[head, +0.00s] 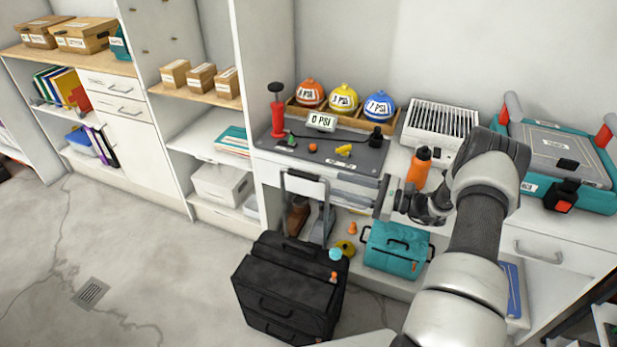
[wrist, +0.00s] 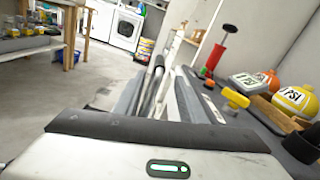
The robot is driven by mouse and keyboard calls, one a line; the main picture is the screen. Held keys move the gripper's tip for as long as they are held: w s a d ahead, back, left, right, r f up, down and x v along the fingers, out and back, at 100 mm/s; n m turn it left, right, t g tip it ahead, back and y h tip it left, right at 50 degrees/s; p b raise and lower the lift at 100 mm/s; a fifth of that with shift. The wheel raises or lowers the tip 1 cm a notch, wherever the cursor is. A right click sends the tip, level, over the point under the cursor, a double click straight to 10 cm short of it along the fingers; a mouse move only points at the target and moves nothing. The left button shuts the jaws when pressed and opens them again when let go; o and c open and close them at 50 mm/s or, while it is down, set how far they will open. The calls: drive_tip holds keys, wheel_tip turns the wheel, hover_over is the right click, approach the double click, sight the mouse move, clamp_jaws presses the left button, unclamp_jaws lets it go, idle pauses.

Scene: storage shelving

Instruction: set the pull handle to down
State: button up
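The black suitcase (head: 290,288) stands upright on the floor in front of the shelving. Its grey pull handle (head: 305,178) is extended upward, with two posts and a top bar. My gripper (head: 338,186) points left at the right end of the top bar, at about bar height. In the wrist view, my fingers (wrist: 163,95) look apart with a dark bar between them. I cannot tell whether they touch it. The suitcase body is hidden in the wrist view.
A counter with a dark mat (head: 340,155), a red pump (head: 277,115) and PSI-labelled balls (head: 343,98) lies close behind. A teal case (head: 396,248) sits on the lower shelf. The floor at left is clear.

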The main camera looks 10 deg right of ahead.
sight(309, 174)
drive_tip(key=x, duration=1.1)
drive_tip(key=shift+w+a+b, duration=0.1)
drive_tip(key=shift+b, duration=0.2)
clamp_jaws()
